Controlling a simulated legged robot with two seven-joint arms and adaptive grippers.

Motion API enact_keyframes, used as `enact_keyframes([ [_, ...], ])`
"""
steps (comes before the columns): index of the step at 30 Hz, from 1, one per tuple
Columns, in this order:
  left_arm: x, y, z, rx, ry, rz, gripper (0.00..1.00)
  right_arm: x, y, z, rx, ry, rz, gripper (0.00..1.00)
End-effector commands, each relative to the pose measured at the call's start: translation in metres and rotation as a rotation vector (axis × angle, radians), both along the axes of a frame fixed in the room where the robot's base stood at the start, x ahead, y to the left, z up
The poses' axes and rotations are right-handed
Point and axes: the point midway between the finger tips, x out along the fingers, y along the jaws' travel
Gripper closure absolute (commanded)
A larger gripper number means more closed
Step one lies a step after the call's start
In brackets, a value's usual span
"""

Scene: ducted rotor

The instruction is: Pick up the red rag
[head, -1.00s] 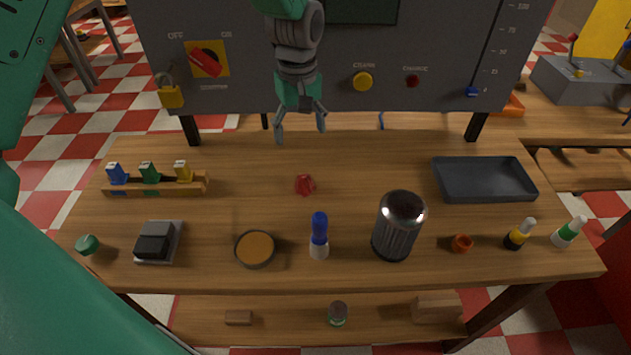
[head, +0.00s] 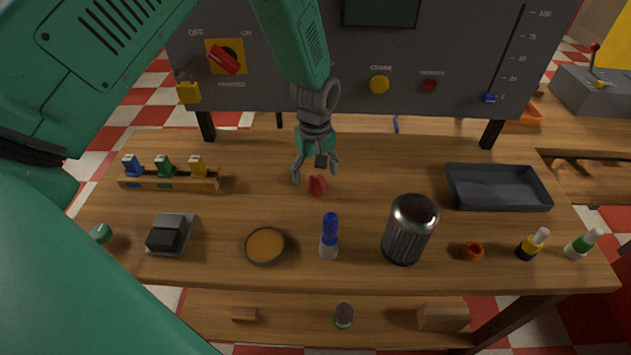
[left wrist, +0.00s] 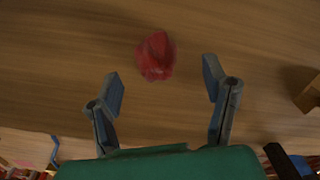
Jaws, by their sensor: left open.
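The red rag (head: 317,185) is a small crumpled piece on the wooden table, near its middle. My left gripper (head: 316,180) is open just above and behind it in the head view, with its fingers pointing down. In the left wrist view the rag (left wrist: 156,57) lies beyond the open fingertips of the left gripper (left wrist: 163,85), between their lines and a little toward the left one. Nothing is between the fingers. My right gripper is not in view.
A metal canister (head: 409,229), a blue-capped bottle (head: 329,236) and a round dish (head: 265,246) stand in front of the rag. A rack (head: 170,181) is on the left, a dark tray (head: 498,188) on the right. A grey control panel (head: 340,80) rises behind.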

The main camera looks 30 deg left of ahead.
Motion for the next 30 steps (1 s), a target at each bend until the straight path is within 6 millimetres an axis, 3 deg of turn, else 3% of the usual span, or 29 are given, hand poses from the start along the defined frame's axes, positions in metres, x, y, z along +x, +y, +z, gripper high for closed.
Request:
enact_keyframes([
  [4,0.0,-0.001,-0.015,0.001,-0.001,-0.001,0.32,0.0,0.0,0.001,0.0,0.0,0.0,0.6],
  [11,0.0,0.001,-0.017,0.0,-0.002,-0.001,0.32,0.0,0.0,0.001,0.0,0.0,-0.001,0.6],
  [12,0.0,0.001,-0.017,0.0,-0.002,-0.001,0.36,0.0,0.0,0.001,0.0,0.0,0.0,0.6],
  [16,0.0,0.001,-0.017,-0.001,-0.002,-0.001,0.81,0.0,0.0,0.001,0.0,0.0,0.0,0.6],
  [17,0.001,0.001,-0.017,-0.001,-0.002,-0.001,0.85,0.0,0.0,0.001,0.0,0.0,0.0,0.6],
  [26,0.001,0.001,-0.016,-0.001,-0.001,-0.001,0.85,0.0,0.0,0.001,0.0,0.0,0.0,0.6],
  [30,0.002,0.001,0.0,0.0,-0.004,-0.001,0.85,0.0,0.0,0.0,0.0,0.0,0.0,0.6],
])
